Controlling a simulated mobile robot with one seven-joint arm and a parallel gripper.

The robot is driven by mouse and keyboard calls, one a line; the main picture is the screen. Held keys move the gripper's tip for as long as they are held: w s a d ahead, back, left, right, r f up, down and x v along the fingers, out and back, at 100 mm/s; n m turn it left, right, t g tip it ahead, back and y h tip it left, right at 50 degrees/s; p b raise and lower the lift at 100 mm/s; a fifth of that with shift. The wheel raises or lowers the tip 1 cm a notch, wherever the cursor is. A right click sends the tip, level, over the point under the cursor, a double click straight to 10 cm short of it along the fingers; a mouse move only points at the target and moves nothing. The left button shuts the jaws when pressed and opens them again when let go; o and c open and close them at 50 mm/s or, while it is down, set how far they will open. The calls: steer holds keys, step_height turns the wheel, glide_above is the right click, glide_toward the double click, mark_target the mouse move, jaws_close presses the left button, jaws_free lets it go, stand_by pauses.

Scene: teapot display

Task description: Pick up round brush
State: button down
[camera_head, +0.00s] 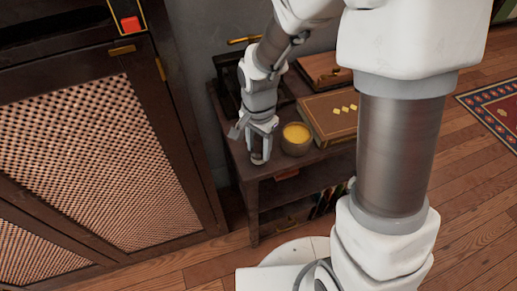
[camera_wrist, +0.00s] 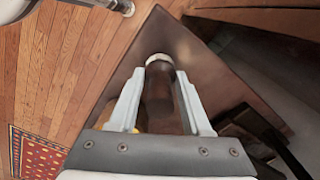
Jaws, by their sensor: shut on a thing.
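The round brush (camera_wrist: 158,88) shows in the wrist view as a dark cylinder with a pale end, between the two light grey fingers of my gripper (camera_wrist: 160,80). My gripper is shut on it. In the head view my gripper (camera_head: 260,144) points down at the front left corner of a small dark wood table (camera_head: 257,171). The low end of the brush (camera_head: 258,158) shows under the fingers there; the rest is hidden by them. I cannot tell whether the brush touches the tabletop.
A yellow-topped round cup (camera_head: 297,138) stands close right of my gripper. A decorated brown box (camera_head: 328,117) and a smaller wooden box (camera_head: 323,71) lie behind it. A dark cabinet with woven panels (camera_head: 100,160) stands to the left. Open wood floor (camera_head: 478,170) lies at right.

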mark_target(258, 136)
steer(key=shift+r, duration=0.1)
step_height(258, 136, up, 4)
steer(key=shift+w+r+p, duration=0.1)
steer(key=shift+r+p, duration=0.15)
steer(key=shift+p, duration=0.65)
steer(key=w+d+r+p, duration=0.2)
steer(key=d+r, duration=0.4)
steer(key=d, duration=0.5)
steer(key=shift+w+d+r, duration=0.15)
steer(key=shift+w, duration=0.25)
steer(key=shift+w+a+f+b, duration=0.15)
steer(key=shift+f+b, duration=0.4)
steer(key=shift+f, duration=0.4)
steer(key=shift+w+a+f+b, duration=0.1)
steer(key=shift+a+f+b, duration=0.1)
steer(key=shift+f+b, duration=0.55)
steer(key=shift+w+a+f+b, duration=0.15)
steer(key=shift+f+b, duration=0.25)
steer(key=shift+f, duration=0.7)
steer(key=shift+s+f+b, duration=0.15)
steer(key=shift+f+b, duration=0.15)
steer(key=shift+f, duration=0.3)
step_height(258, 136, up, 7)
steer(key=p, duration=0.6)
